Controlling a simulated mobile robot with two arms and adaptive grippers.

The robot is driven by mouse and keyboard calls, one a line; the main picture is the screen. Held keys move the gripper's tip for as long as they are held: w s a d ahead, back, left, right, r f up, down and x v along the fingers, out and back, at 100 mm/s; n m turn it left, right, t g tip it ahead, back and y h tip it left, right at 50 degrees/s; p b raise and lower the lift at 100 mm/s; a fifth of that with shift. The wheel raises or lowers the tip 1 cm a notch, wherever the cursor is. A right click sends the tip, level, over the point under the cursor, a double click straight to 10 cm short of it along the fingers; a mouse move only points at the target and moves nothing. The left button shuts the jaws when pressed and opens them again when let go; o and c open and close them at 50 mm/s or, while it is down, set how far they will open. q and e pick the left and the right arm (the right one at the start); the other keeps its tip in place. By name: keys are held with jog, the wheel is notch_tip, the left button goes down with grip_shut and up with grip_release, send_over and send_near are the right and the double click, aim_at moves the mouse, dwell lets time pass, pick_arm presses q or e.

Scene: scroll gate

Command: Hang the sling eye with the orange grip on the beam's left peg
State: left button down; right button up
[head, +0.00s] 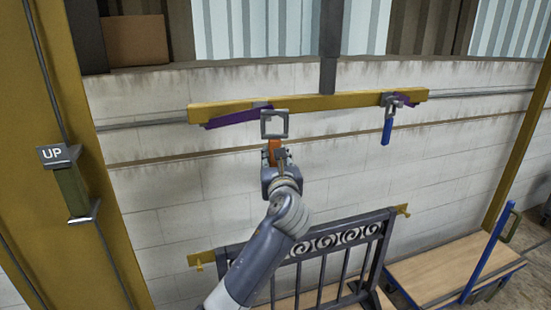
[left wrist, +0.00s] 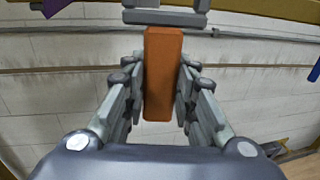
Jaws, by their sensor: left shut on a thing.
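The sling eye (head: 287,126) is a grey square ring with an orange grip (head: 273,147) below it. My left gripper (head: 274,160) is shut on the orange grip (left wrist: 163,75), its fingers on both sides. The eye (left wrist: 165,18) is upright in front of the yellow beam (head: 330,102), left of the beam's middle. The purple left peg (head: 235,117) slants along the beam, and its right end meets the eye's upper left corner in the head view. I cannot tell whether the eye is around the peg or only in front of it. My right gripper is out of view.
A second eye with a blue grip (head: 387,132) hangs at the beam's right purple peg (head: 406,101). A dark scroll gate (head: 334,240) stands below, beside a wooden platform cart (head: 440,270). A yellow post (head: 75,150) with an UP box (head: 58,155) is at left.

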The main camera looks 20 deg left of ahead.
pick_arm(q)
jog(key=w+a+f+b, duration=0.1)
jog(key=w+a+b, duration=0.3)
jog(key=w, duration=0.4)
jog(key=shift+a+f, duration=0.25)
jog(key=shift+a, duration=0.55)
dwell(0.6)
jog(key=shift+w, duration=0.1)
dwell(0.5)
jog(key=c, duration=1.2)
grip_release()
